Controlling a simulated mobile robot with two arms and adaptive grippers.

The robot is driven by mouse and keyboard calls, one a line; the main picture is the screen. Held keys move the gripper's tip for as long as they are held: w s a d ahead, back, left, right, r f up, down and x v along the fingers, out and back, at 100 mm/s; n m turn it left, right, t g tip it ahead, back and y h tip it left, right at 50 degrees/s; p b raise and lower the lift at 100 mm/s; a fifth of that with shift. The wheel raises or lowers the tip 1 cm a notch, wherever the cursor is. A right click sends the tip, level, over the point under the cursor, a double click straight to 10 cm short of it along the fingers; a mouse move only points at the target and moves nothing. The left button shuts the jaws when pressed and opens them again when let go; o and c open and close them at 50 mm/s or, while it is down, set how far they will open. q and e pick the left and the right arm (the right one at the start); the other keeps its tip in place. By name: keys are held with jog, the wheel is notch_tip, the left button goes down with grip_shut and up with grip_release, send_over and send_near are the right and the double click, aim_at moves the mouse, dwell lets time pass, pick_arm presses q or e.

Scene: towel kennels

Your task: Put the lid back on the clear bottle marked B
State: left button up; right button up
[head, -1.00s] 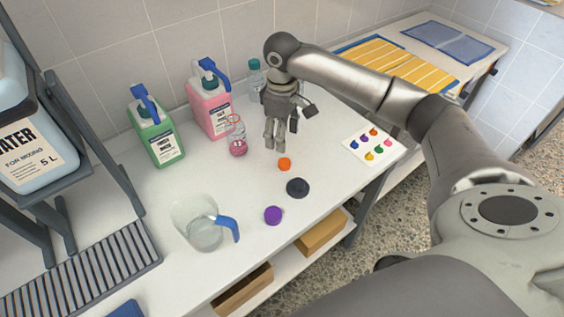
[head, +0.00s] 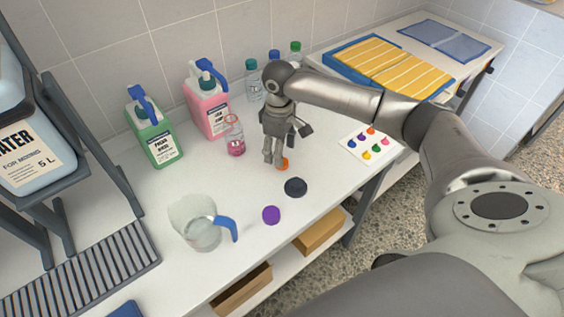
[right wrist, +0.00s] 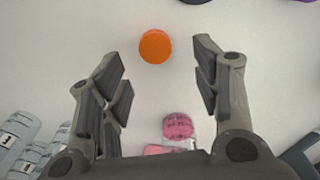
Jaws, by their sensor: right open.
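A small clear bottle (head: 235,140) with pink liquid and an orange-red ring at its neck stands open on the white table; I cannot read its mark. It also shows in the right wrist view (right wrist: 178,127). An orange lid (head: 283,165) lies flat on the table; it also shows in the right wrist view (right wrist: 155,47). A black lid (head: 296,187) and a purple lid (head: 271,215) lie nearer the front. My right gripper (head: 273,162) is open and empty, pointing down just above and beside the orange lid. My left gripper is out of view.
A pink jug (head: 208,107) and a green jug (head: 153,134) with pumps stand behind. Several capped bottles (head: 252,82) line the wall. A clear pitcher (head: 201,232) stands in front left. A dotted colour card (head: 370,144) lies right.

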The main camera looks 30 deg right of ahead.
jog(key=f, duration=0.5)
jog(key=shift+w+d, duration=0.1)
jog(key=shift+d, duration=0.15)
jog(key=shift+r, duration=0.1)
jog(key=c, duration=0.7)
